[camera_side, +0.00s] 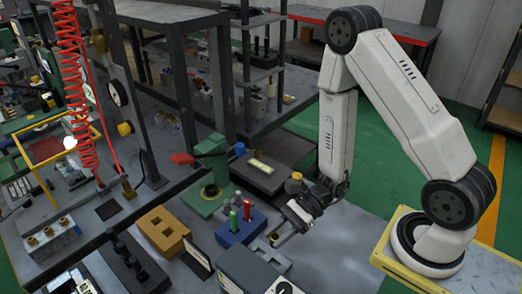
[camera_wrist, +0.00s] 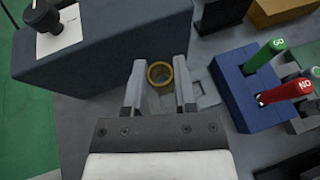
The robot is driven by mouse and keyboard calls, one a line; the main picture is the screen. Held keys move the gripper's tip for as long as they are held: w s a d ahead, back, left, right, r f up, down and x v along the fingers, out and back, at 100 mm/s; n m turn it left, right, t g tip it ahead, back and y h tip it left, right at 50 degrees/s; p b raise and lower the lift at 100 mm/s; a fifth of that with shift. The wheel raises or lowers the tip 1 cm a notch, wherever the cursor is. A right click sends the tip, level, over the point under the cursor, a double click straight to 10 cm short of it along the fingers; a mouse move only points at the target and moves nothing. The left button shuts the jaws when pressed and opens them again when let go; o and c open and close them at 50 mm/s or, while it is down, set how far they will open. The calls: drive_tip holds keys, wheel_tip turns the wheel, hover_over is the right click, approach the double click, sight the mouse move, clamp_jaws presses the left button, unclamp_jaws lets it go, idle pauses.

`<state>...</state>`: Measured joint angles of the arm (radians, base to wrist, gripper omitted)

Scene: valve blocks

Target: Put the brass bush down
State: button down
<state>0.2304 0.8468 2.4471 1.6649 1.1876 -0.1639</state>
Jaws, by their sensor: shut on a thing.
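The brass bush (camera_wrist: 151,82) is a short open ring between my fingertips in the wrist view, with its round hole facing the camera. In the side view the bush (camera_side: 273,237) is a small brass spot at the end of the fingers. My gripper (camera_wrist: 160,74) is shut on it; in the side view the gripper (camera_side: 279,236) reaches down to the left. A light grey plate with square recesses (camera_wrist: 206,99) lies under and right of the fingers. I cannot tell whether the bush touches it.
A large dark grey block (camera_wrist: 105,52) stands close left of the fingers. A blue block (camera_wrist: 240,88) with a green peg (camera_wrist: 264,55) and a red peg (camera_wrist: 284,93) stands to the right. An orange-tan block (camera_side: 162,231) stands farther left in the side view.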

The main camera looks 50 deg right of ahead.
drive_tip(key=w+d+r+m+t+h, duration=0.1)
drive_tip(key=d+r+m+t+h, duration=0.1)
drive_tip(key=d, duration=0.5)
drive_tip(key=w+d+r+m+t+h, duration=0.2)
drive_tip(key=d+r+m+t, duration=0.1)
drive_tip(key=d, duration=0.5)
drive_tip(key=w+d+r+m+t+h, duration=0.1)
drive_tip(key=d+r+m+t+h, duration=0.1)
drive_tip(key=d, duration=0.5)
drive_tip(key=shift+w+d+r+m+t, duration=0.35)
drive_tip(key=shift+r+m+t, duration=0.2)
drive_tip(key=shift+m, duration=0.45)
drive_tip(key=shift+f, duration=0.1)
hover_over(283, 170)
drive_tip(key=f, duration=0.8)
drive_tip(key=shift+s+f, duration=0.15)
drive_tip(key=shift+s, duration=0.25)
drive_tip(key=shift+w+d+f, duration=0.15)
drive_tip(key=shift+w+f, duration=0.25)
drive_tip(key=shift+f, duration=0.1)
